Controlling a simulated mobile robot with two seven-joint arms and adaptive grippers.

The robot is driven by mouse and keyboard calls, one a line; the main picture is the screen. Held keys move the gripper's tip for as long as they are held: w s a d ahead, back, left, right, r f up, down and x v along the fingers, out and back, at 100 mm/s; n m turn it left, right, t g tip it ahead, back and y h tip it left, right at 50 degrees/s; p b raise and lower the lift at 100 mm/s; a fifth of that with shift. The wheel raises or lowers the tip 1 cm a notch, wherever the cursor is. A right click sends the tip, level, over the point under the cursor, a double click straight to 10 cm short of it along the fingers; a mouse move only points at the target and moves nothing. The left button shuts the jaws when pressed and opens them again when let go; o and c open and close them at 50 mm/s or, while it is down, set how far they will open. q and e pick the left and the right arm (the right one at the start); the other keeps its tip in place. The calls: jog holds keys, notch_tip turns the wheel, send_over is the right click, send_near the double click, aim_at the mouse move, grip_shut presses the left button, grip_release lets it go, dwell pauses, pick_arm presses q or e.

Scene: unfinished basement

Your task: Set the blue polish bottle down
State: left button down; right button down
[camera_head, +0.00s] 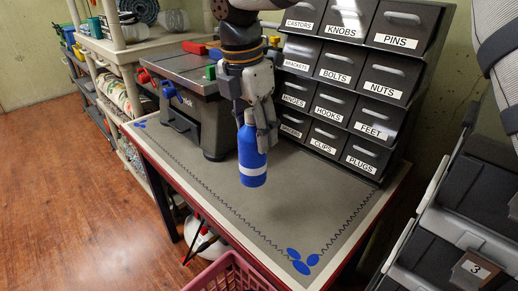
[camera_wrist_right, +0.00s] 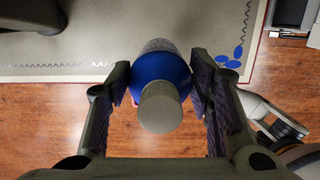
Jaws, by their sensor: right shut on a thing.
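The blue polish bottle (camera_head: 252,168) has a white band near its base and hangs upright below my right gripper (camera_head: 256,125) in the head view. My right gripper is shut on its upper part, with a finger on either side. The bottle is over the grey mat (camera_head: 205,170) of the workbench; I cannot tell whether its base touches the mat. In the right wrist view, the bottle (camera_wrist_right: 160,68) sits between the fingers with its grey cap toward the camera. My left gripper is not in view.
A rack of labelled drawers (camera_head: 345,90) stands at the back right of the bench. A grey machine (camera_head: 190,95) with red and blue knobs stands at the back left. The mat's front is clear, with blue ovals (camera_head: 302,262) at its corner. A pink basket (camera_head: 230,275) is below.

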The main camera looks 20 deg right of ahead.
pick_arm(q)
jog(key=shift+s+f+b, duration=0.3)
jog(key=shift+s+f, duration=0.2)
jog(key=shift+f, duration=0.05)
pick_arm(e)
jog(key=w+d+f, duration=0.3)
jog(key=d+f, duration=0.1)
jog(key=f, duration=0.5)
jog(key=shift+w+d, duration=0.15)
jog(key=shift+w, duration=0.25)
jog(key=shift+f, duration=0.15)
jog(key=shift+f, duration=0.15)
jog(key=c, duration=0.8)
grip_release()
notch_tip(320, 180, up, 12)
jog(key=a, duration=0.1)
jog(key=shift+s+a, duration=0.3)
jog(key=shift+a, duration=0.05)
